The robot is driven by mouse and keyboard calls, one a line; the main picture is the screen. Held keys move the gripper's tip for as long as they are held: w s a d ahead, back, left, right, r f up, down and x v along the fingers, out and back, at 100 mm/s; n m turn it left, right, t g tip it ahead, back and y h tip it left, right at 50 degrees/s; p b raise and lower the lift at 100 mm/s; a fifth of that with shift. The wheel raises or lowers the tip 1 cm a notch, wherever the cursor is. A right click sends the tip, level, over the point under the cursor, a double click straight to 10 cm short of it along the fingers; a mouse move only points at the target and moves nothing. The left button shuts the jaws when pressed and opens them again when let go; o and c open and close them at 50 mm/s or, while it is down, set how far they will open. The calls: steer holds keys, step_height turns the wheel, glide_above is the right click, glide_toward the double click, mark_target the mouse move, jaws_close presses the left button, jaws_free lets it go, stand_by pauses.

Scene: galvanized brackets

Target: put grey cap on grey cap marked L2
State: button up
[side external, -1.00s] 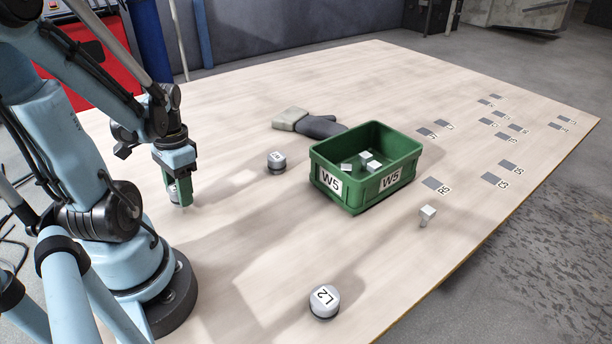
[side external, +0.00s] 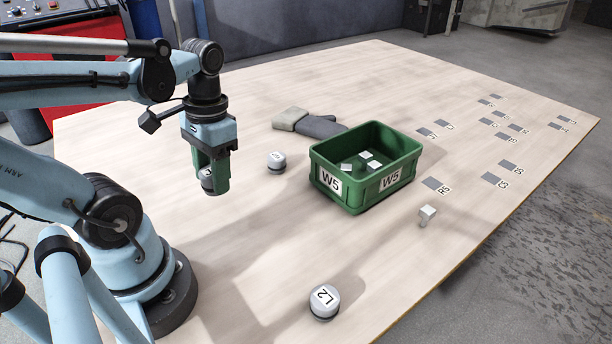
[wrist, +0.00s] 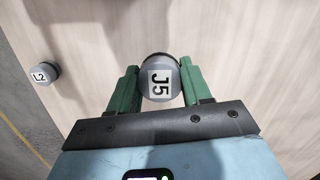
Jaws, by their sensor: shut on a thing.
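My gripper (side external: 209,183) is shut on a grey cap, held above the table to the left of the green bin. In the wrist view the held grey cap (wrist: 160,78) sits between the green fingers and bears the label J5. The grey cap marked L2 (side external: 324,301) stands on the table near the front edge, label up. It also shows at the left in the wrist view (wrist: 43,73), apart from my gripper. Another grey cap (side external: 276,161) with a label too small to read stands on the table behind and right of my gripper.
A green bin marked W5 (side external: 344,196) holds several small metal pieces. A small bracket-like piece (side external: 427,213) stands right of it. A glove (side external: 310,122) lies behind. Labelled grey patches mark the far right. The table between my gripper and the L2 cap is clear.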

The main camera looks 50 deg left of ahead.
steer(key=w+d+r, duration=0.1)
steer(key=d, duration=0.7)
steer(key=w+d+r, duration=0.2)
steer(key=d, duration=0.6)
steer(key=s+d+r, duration=0.2)
steer(key=s+d, duration=0.7)
steer(key=d, duration=0.4)
glide_above(323, 299)
steer(key=f, duration=0.7)
steer(key=shift+w+f, duration=0.25)
steer(key=shift+f, duration=2)
steer(key=shift+f, duration=0.15)
steer(key=o, duration=1.1)
